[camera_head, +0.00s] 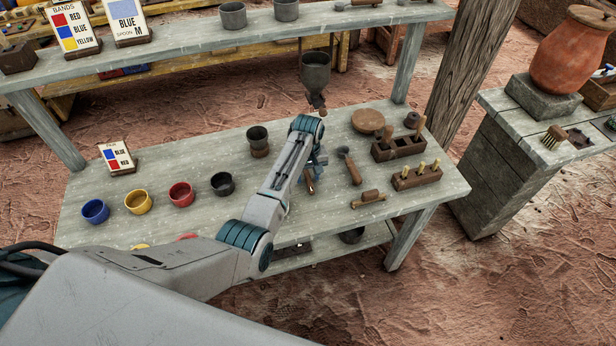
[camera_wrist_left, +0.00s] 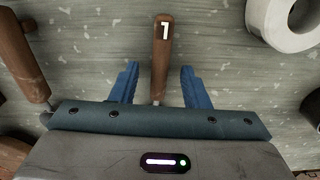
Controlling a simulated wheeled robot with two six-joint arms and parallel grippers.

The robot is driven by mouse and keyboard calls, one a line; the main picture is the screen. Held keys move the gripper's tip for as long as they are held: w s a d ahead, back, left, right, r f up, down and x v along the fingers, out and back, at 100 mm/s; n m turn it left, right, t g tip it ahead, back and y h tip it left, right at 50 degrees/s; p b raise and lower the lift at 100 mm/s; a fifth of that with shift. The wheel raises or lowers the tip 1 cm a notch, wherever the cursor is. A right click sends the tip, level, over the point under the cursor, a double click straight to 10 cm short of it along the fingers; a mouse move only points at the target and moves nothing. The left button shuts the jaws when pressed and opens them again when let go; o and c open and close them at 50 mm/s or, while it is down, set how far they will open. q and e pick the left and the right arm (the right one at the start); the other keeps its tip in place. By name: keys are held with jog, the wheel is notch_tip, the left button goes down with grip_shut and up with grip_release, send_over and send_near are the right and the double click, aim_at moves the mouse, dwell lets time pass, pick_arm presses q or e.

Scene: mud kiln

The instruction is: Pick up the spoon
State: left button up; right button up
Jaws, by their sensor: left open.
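My left gripper (camera_head: 316,165) is over the middle of the grey table (camera_head: 215,150). In the left wrist view its two blue fingers (camera_wrist_left: 160,69) are open, one on each side of a wooden handle (camera_wrist_left: 161,40) marked "1". The far end of this handle lies under the gripper, so I cannot tell whether it is the spoon. In the head view a wooden handle (camera_head: 310,183) shows just below the fingers. A dark-headed tool with a wooden handle (camera_head: 353,172), spoon-like in shape, lies to the right of the gripper. My right gripper is not in view.
Blue (camera_head: 95,211), yellow (camera_head: 138,201), red (camera_head: 181,194) and dark (camera_head: 222,183) cups stand at the left. A funnel (camera_head: 316,72) hangs behind the gripper. Wooden holders (camera_head: 398,149) stand at the right. In the wrist view another handle (camera_wrist_left: 22,60) lies left.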

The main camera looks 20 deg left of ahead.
pick_arm(q)
jog(key=shift+c, duration=1.3)
grip_shut()
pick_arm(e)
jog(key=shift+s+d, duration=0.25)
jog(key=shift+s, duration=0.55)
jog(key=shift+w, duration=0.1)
